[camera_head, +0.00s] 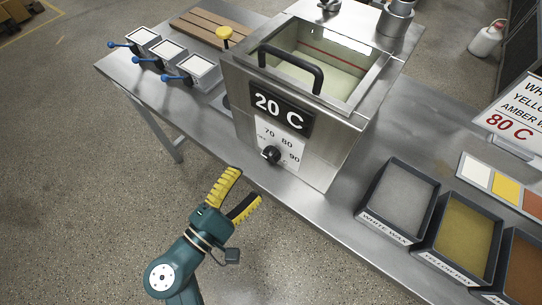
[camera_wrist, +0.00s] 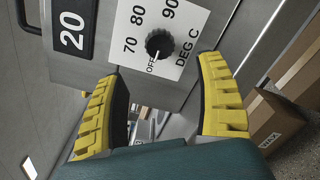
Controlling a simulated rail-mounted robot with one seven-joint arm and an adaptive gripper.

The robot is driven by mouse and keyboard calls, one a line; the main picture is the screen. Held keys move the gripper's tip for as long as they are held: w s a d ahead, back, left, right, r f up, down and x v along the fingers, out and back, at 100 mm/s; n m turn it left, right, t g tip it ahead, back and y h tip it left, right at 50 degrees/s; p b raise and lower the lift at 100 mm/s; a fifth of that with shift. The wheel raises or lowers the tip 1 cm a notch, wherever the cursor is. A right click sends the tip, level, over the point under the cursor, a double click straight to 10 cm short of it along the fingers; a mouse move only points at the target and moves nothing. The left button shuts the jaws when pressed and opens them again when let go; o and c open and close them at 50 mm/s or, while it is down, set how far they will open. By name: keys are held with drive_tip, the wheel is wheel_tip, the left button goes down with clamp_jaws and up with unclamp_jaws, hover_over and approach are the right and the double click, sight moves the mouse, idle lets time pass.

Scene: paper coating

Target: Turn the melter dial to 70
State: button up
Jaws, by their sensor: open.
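The melter (camera_head: 300,95) is a steel box on the bench with an open top and a black handle. Its display (camera_head: 281,112) reads 20 C. The black dial (camera_head: 270,155) sits on a white scale plate marked 70, 80 and 90. In the wrist view the dial (camera_wrist: 159,43) has a white pointer mark toward OFF. My gripper (camera_head: 243,189) has yellow padded fingers, spread open and empty, in front of and below the dial. In the wrist view the open fingers (camera_wrist: 160,75) stand apart with the dial beyond them, not touching it.
Three small trays with blue handles (camera_head: 171,55) stand at the left of the bench. Wax bins (camera_head: 398,200) line the right side, beside a sign (camera_head: 512,115). Cardboard boxes (camera_wrist: 270,125) show at right in the wrist view. The space before the dial is clear.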

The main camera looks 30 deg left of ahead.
sight(268, 159)
drive_tip(key=w, duration=0.3)
drive_tip(key=w+d+b, duration=0.1)
drive_tip(key=w, duration=0.5)
drive_tip(key=shift+w+d+b, duration=0.3)
drive_tip(key=shift+d, duration=0.1)
drive_tip(key=c, duration=1.2)
